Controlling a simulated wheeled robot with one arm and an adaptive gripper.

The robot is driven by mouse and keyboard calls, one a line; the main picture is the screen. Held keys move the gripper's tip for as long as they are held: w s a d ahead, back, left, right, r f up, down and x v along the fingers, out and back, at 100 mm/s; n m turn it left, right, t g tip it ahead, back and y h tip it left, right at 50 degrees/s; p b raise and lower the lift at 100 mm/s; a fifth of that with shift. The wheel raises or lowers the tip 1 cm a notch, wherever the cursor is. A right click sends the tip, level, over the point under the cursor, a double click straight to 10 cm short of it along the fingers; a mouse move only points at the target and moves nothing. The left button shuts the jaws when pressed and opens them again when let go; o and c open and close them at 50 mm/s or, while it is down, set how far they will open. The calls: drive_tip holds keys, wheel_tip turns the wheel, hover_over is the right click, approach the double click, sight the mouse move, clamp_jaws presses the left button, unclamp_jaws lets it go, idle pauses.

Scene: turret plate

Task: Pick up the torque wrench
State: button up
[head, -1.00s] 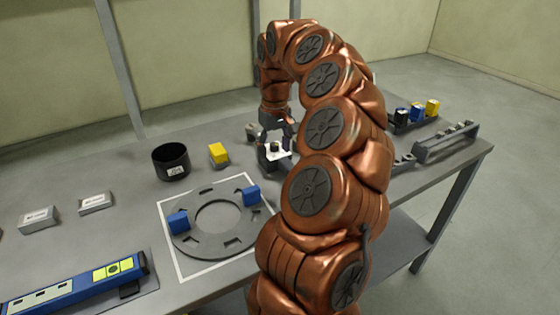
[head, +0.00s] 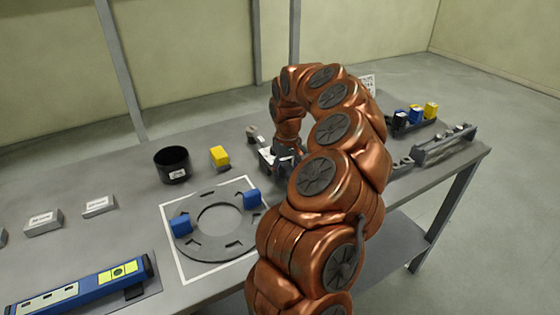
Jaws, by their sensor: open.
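My gripper (head: 279,160) is low over the back middle of the grey workbench, partly hidden by my own arm. It is open, and nothing can be seen held in it. A small grey part (head: 252,133) sticks out just left of and behind it, beside a white and dark item (head: 266,157) close to the fingers. I cannot tell whether either belongs to the torque wrench. No torque wrench can be clearly made out; my arm hides much of the bench there.
A dark ring plate (head: 190,243) with two blue blocks lies in a white outline. A black cup (head: 172,165) and a yellow block (head: 219,156) stand behind it. A blue bar tool (head: 80,288) lies front left. A grey rack (head: 445,145) and coloured blocks (head: 415,113) are at right.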

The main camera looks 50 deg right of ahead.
drive_tip(key=shift+f, duration=0.15)
clamp_jaws()
idle(0.5)
